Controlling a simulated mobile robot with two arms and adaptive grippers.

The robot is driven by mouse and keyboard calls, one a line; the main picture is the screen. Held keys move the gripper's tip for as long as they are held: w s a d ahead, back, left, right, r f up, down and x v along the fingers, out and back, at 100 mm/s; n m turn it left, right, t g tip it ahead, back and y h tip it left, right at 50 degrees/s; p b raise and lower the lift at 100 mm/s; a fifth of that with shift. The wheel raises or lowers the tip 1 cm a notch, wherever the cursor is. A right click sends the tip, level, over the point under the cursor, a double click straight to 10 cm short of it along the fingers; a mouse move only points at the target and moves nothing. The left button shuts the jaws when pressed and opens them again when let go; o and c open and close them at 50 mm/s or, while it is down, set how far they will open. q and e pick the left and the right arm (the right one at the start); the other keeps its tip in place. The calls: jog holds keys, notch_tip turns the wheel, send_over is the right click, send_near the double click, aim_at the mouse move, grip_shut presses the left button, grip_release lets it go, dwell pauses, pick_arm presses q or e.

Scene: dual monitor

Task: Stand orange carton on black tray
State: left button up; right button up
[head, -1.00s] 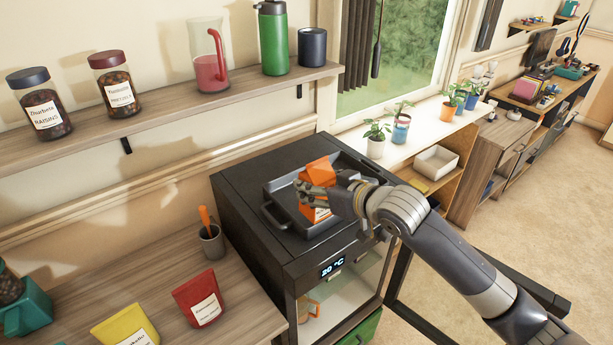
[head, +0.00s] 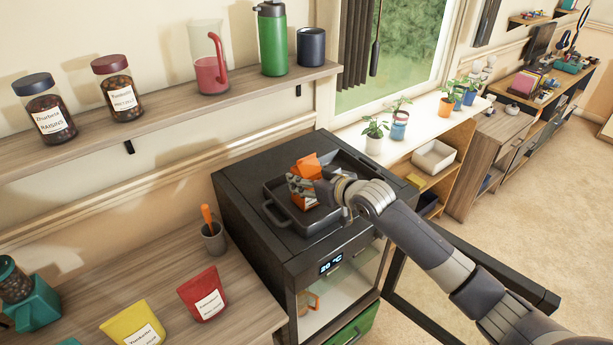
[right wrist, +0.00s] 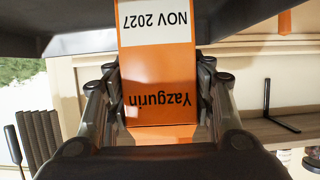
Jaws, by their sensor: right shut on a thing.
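The orange carton (head: 308,163) with a white label is at the black tray (head: 318,222) on top of the dark cabinet. My right gripper (head: 304,187) is shut on the carton from the front, and its fingers hide part of it. The carton looks roughly upright within the tray's outline; I cannot tell whether its base touches the tray floor. In the right wrist view the carton (right wrist: 158,85) sits between both fingers, its printing upside down. My left gripper is not in view.
The dark cabinet (head: 240,205) has an open glass door (head: 465,270) below. A wall shelf (head: 180,107) with jars and bottles runs at the left. A counter (head: 100,300) holds a grey cup (head: 213,238) and red (head: 203,294) and yellow (head: 133,325) packets. Potted plants stand by the window.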

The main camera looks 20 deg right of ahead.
jog(key=o, duration=1.4)
jog(key=shift+f, duration=0.15)
jog(key=shift+r, duration=0.2)
jog(key=b+v, duration=0.2)
jog(key=v, duration=1)
